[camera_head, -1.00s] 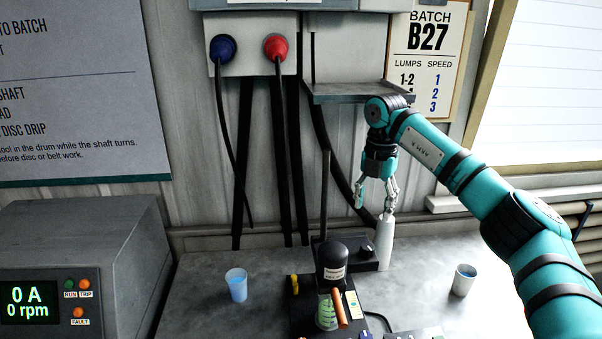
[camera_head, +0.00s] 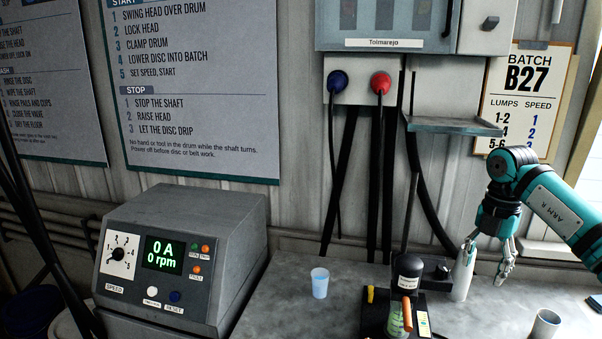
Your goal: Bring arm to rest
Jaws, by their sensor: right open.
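My right arm comes in from the right edge in teal and black. Its gripper (camera_head: 487,268) hangs fingers down over the bench, at the right of the picture, with its fingers apart and nothing seen between them. One finger shows close to a white tapered bottle (camera_head: 462,275) on the bench; I cannot tell whether they touch. My left gripper is not in view.
The grey bench (camera_head: 280,300) holds a light blue cup (camera_head: 320,283), a black device (camera_head: 408,275) with a green-marked vial, and a metal cup (camera_head: 545,324). A control box (camera_head: 180,255) reading 0 A, 0 rpm stands left. A small shelf (camera_head: 455,125) juts from the wall.

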